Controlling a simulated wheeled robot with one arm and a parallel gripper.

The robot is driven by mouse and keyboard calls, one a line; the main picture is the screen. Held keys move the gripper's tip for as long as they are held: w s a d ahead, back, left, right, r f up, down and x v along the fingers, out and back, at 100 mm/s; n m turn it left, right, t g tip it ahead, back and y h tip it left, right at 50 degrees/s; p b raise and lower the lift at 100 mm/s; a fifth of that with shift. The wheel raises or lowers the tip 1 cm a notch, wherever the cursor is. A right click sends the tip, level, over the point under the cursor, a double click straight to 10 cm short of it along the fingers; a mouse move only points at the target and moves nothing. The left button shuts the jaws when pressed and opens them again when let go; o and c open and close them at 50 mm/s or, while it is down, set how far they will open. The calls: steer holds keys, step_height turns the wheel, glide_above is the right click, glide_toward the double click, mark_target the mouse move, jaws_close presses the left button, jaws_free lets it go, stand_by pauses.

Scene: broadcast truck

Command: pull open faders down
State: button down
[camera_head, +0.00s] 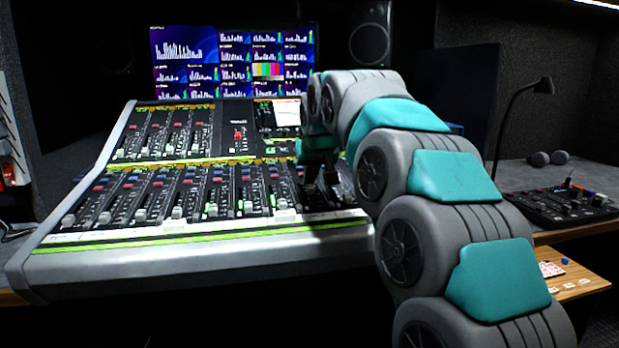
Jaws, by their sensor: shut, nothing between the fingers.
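The mixing console (200,255) stands in front of me with two banks of faders. In the lower bank, the pale fader caps (177,212) sit low in their slots, near the front edge, from the left to the middle. An upper bank of faders (160,145) also has caps low in their slots. A red cap (238,135) sits higher in the middle section. My gripper (326,188) is dark, shut and empty, over the right end of the lower bank. My arm and gripper hide the faders there, so I cannot tell their positions or whether the gripper touches one.
A wide screen (232,58) with meters stands behind the console. A speaker (370,35) is at the back. To the right are a desk lamp (520,105), headphones (548,158) and a small control panel (560,203). The space above the left console is clear.

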mark_target(313, 201)
steer(key=s, duration=0.2)
steer(key=s+d+b, duration=0.1)
steer(key=s+f+b, duration=0.1)
steer(key=s, duration=0.1)
steer(key=shift+s+d, duration=0.3)
steer(key=shift+s, duration=0.05)
steer(key=shift+s+f, duration=0.1)
steer(key=shift+f, duration=0.1)
